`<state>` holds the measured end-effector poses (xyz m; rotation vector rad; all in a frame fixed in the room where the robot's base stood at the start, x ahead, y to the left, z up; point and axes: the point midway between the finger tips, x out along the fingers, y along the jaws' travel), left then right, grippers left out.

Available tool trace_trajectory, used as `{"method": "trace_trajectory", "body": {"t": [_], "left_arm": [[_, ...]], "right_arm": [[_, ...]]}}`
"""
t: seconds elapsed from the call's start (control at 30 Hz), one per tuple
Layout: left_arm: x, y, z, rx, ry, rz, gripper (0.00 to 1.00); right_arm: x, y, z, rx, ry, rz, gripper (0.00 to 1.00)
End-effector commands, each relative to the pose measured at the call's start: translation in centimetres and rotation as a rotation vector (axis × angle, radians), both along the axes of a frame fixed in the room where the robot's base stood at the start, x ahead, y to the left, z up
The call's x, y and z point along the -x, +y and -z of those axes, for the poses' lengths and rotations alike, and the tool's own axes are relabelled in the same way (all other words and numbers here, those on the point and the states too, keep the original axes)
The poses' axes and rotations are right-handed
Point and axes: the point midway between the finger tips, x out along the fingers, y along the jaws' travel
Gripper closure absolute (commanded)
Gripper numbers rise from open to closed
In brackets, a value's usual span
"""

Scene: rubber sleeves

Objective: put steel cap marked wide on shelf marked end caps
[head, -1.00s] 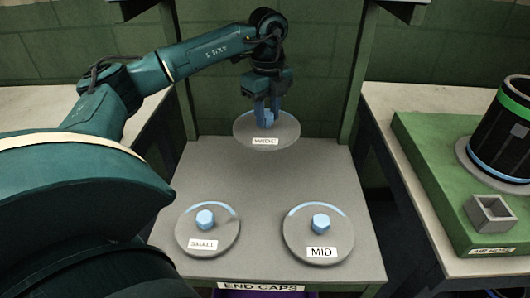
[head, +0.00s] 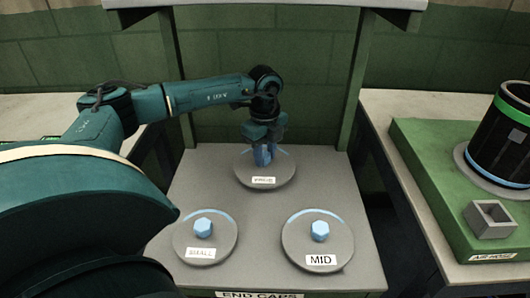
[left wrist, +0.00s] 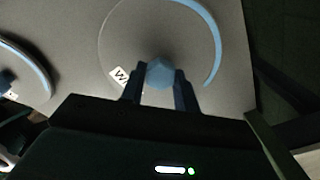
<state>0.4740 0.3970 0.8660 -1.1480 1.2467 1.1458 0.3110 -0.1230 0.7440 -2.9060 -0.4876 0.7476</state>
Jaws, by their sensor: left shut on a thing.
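The steel cap marked wide (head: 281,172) is a grey disc with a blue knob and a blue arc, at the back middle of the shelf marked end caps (head: 265,225). It looks level and at or very near the shelf surface; I cannot tell if it touches. My left gripper (head: 263,158) is shut on its blue knob from above. In the left wrist view the cap (left wrist: 130,45) lies beyond the fingers (left wrist: 160,88), which are on either side of the knob. My right gripper is not in view.
Caps marked small (head: 206,238) and mid (head: 318,242) lie on the front of the same shelf. Upright posts flank the shelf at the back. To the right, a green board (head: 440,190) holds a black cylinder (head: 505,140) and a square grey block (head: 489,219).

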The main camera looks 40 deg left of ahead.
Motion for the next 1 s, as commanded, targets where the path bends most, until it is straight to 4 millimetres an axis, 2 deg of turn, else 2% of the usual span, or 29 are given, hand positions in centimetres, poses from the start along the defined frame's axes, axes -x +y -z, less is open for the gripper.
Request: {"method": "trace_trajectory", "body": {"t": [0.1, 0.13, 0.37, 0.6, 0.73, 0.87, 1.0], "left_arm": [[0.0, 0.0, 0.2, 0.001, -0.001, 0.000, 1.00], [0.0, 0.0, 0.2, 0.000, -0.001, 0.000, 0.67], [0.0, 0.0, 0.2, 0.000, 0.000, 0.000, 0.48], [0.0, 0.0, 0.1, 0.000, 0.000, 0.000, 0.48], [0.0, 0.0, -0.8, 0.001, -0.001, 0.000, 0.48], [-0.1, 0.0, -3.0, 0.001, -0.005, 0.000, 0.48], [-0.1, 0.0, -6.2, 0.000, -0.005, 0.001, 0.48]], "right_arm": [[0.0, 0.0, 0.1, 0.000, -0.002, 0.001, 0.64], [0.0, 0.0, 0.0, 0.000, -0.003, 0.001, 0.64], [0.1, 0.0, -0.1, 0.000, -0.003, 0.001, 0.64], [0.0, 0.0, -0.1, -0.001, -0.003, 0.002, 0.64], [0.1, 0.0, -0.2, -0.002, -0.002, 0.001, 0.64], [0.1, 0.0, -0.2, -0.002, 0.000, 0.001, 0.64], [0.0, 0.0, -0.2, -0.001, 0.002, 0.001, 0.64]]}}
